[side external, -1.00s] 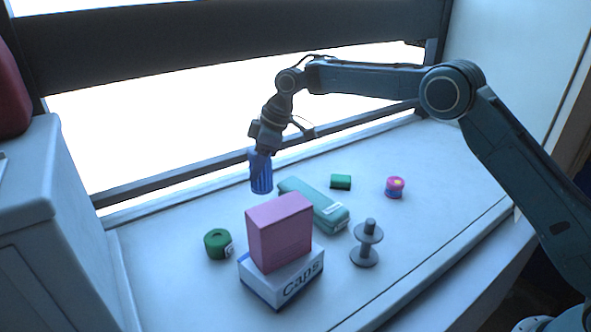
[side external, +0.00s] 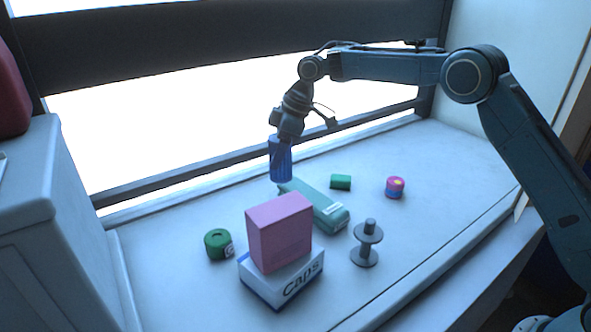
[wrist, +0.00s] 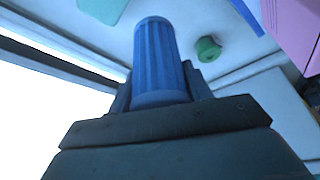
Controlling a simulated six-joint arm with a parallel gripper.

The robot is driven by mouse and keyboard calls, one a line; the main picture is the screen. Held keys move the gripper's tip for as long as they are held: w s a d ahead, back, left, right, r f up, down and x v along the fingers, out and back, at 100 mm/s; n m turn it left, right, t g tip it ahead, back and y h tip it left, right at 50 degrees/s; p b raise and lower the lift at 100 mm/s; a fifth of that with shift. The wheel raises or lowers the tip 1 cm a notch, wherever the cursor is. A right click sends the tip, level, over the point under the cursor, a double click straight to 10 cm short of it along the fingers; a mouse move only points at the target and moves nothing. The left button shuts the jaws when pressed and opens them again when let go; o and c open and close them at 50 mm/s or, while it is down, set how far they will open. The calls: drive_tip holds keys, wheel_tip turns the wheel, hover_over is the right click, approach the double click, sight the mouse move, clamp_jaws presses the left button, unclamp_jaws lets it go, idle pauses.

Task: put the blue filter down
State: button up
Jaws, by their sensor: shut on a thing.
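The blue filter (side external: 280,160) is a ribbed blue cylinder, held upright in my gripper (side external: 284,140). My gripper is shut on its upper part, and the filter hangs below the fingers. In the side view the filter's lower end is just behind the far end of the teal box (side external: 318,205); I cannot tell the exact gap to the surface. In the wrist view the filter (wrist: 157,60) fills the middle, with my gripper (wrist: 160,95) around its near end.
The white worktop (side external: 180,290) carries a pink box (side external: 279,232) on a white Caps box (side external: 282,283), a green roll (side external: 217,244), a grey spool (side external: 366,245), a small green block (side external: 341,182) and a pink-and-blue roll (side external: 395,187). A window rail (side external: 190,174) runs behind.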

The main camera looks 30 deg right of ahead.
drive_tip(key=s+d+r, duration=0.4)
drive_tip(key=s+d, duration=0.3)
drive_tip(key=d, duration=0.3)
drive_tip(key=s+d+r, duration=0.4)
drive_tip(key=s+d, duration=0.4)
drive_tip(key=d, duration=0.1)
wheel_tip(320, 180, down, 15)
drive_tip(key=shift+d+f+n, duration=0.15)
drive_tip(key=shift+f+n, duration=0.05)
drive_tip(key=shift+n, duration=0.2)
drive_tip(key=shift+w+f, duration=0.1)
drive_tip(key=shift+f, duration=2)
drive_tip(key=shift+f, duration=0.1)
drive_tip(key=o, duration=1.1)
drive_tip(key=shift+c, duration=0.2)
